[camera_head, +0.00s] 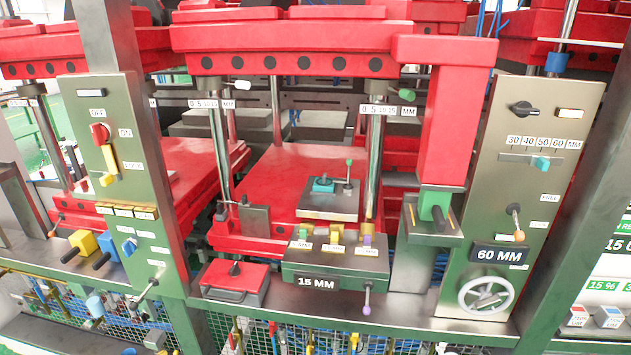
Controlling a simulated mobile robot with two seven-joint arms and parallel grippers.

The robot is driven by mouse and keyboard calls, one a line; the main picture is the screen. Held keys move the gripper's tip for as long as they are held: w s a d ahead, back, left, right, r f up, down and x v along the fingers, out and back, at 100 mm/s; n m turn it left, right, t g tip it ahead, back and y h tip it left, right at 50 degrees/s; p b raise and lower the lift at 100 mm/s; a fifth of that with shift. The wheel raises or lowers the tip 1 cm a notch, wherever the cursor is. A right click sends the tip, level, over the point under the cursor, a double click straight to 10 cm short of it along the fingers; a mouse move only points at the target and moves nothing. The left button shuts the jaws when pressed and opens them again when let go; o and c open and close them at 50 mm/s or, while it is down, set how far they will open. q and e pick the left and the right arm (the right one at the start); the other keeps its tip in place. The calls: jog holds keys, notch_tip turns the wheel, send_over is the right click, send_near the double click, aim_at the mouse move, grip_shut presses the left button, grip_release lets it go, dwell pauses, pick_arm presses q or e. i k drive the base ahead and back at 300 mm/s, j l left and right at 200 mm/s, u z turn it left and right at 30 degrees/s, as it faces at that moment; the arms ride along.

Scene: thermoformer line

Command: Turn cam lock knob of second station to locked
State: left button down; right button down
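A steel panel (570,140) stands at the right, with a "60 MM" plate (497,254) and a handwheel (486,295) low on it. Above the plate is a small lever with an orange handle (515,217), its handle hanging roughly downward. Small labels beside it seem to read "FREE" above and "LOCK" below, but they are too small to be sure. A black knob (524,109) sits near the panel's top. I cannot tell for certain which control is the second station's cam lock knob. Neither of my grippers is in view.
A green block (335,262) with a "15 MM" plate stands on the front ledge in the middle. A red box (236,282) is left of it. A green-handled bracket (432,215) projects beside the right panel. Another panel (120,170) with a red knob (100,134) stands left.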

aim_at(523, 109)
jog(key=z, duration=1.35)
